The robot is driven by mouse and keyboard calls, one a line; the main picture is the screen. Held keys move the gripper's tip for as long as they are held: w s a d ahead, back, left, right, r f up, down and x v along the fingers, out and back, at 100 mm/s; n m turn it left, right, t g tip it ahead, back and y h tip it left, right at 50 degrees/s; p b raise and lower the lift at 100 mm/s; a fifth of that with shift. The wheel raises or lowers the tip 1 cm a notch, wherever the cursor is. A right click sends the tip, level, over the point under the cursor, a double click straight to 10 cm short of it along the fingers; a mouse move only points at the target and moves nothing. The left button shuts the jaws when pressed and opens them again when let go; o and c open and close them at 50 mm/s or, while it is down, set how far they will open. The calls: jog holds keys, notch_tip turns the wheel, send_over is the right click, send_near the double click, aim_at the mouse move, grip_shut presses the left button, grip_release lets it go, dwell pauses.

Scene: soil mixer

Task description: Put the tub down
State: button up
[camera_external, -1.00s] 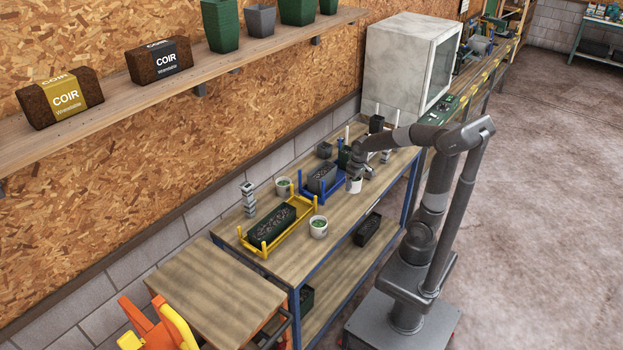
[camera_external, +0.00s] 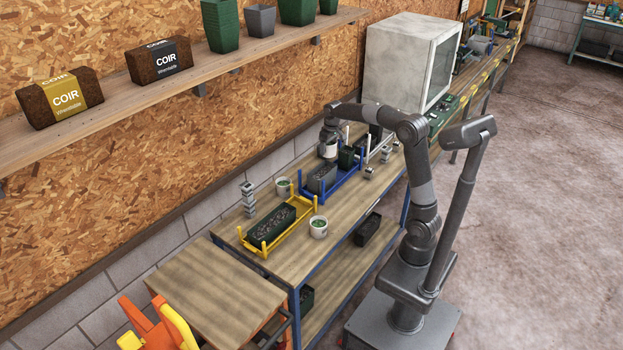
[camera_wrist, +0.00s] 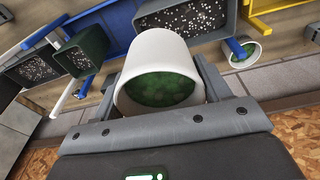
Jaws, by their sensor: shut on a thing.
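The white tub (camera_external: 330,151), with speckled green contents, is held by my gripper (camera_external: 328,136) at the back of the bench, beyond the blue rack (camera_external: 334,187). In the wrist view the tub (camera_wrist: 165,48) sits between the two grey fingers of my gripper (camera_wrist: 160,84), its green inside facing the camera. Its underside is hidden, so I cannot tell whether it touches the bench. Two similar white tubs stand on the bench: one (camera_external: 283,187) near the back edge and one (camera_external: 318,228) near the front edge, beside the yellow rack (camera_external: 271,256).
The yellow rack holds a long dark trough (camera_external: 271,228). Grey blocks stand at the left (camera_external: 248,199) and right (camera_external: 385,154). The bench front (camera_external: 352,213) has bare room.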

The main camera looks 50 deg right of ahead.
jog(key=w+d+f, duration=0.2)
jog(key=w+d, duration=0.2)
jog(key=w, duration=0.4)
jog(key=w+d+f, duration=0.2)
jog(key=w+d, duration=0.2)
jog(key=w, duration=0.4)
jog(key=shift+m, duration=0.4)
jog(key=f, duration=1.5)
jog(key=shift+w+d+f, duration=0.1)
jog(key=shift+w+f, duration=0.1)
jog(key=shift+f, duration=0.1)
jog(key=shift+f, duration=0.15)
jog(key=o, duration=1.1)
